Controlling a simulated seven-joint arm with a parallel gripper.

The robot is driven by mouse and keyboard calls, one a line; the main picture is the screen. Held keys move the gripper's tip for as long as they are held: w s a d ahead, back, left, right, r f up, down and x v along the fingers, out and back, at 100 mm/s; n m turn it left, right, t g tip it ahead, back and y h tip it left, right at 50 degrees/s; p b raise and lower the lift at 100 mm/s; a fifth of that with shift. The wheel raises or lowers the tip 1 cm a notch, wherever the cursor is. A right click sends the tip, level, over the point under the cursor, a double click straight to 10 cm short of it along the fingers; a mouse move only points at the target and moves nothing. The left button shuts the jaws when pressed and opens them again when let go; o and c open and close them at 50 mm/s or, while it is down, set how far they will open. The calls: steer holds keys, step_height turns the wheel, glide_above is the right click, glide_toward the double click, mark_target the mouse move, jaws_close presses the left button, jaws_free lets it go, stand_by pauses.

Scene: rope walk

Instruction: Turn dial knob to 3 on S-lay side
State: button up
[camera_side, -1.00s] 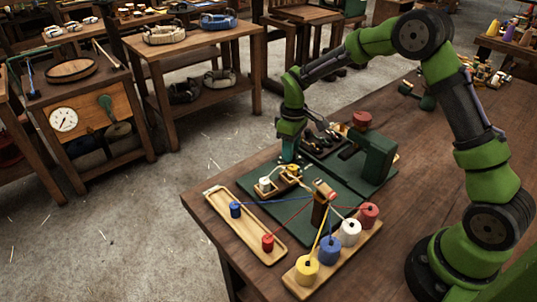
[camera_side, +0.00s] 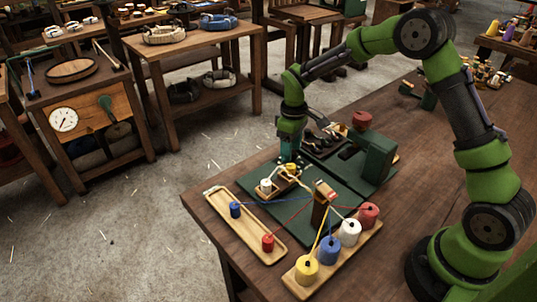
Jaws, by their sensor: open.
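My gripper (camera_side: 288,161) points down over the green base plate (camera_side: 258,205), at the far end of a small wooden tray. A small yellow piece (camera_side: 292,169) and a white bobbin (camera_side: 266,186) sit at this tray, the yellow piece close to the fingertips. The jaws are open; the fingers are small and partly dark, and I cannot tell whether they touch anything. A green machine frame (camera_side: 378,158) with a red round knob (camera_side: 362,119) on top stands to the right. No numbers or S-lay marking can be read, and I cannot tell which part is the dial knob.
A wooden post (camera_side: 320,207) carries coloured strands from yellow, blue, white and red spools (camera_side: 330,250) on a board in front. A long wooden tray (camera_side: 216,207) with blue and red bobbins lies left. A white-faced gauge (camera_side: 63,119) is on a distant cabinet.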

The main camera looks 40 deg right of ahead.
mark_target(294, 155)
step_height(294, 155, up, 16)
steer(key=shift+r, duration=0.2)
steer(key=shift+d, duration=0.1)
steer(key=s+a+r+m+t, duration=0.1)
steer(key=s+m+t, duration=0.1)
steer(key=s, duration=0.6)
steer(key=s+a+r+m+t+y, duration=0.1)
steer(key=s+r+m+t, duration=0.1)
steer(key=s, duration=0.6)
steer(key=s+a+r+m+t, duration=0.1)
steer(key=s+a+m+t, duration=0.1)
steer(key=s, duration=0.6)
steer(key=shift+r+m+t+y, duration=0.25)
steer(key=shift+m+t+y, duration=0.25)
steer(key=shift+m, duration=0.7)
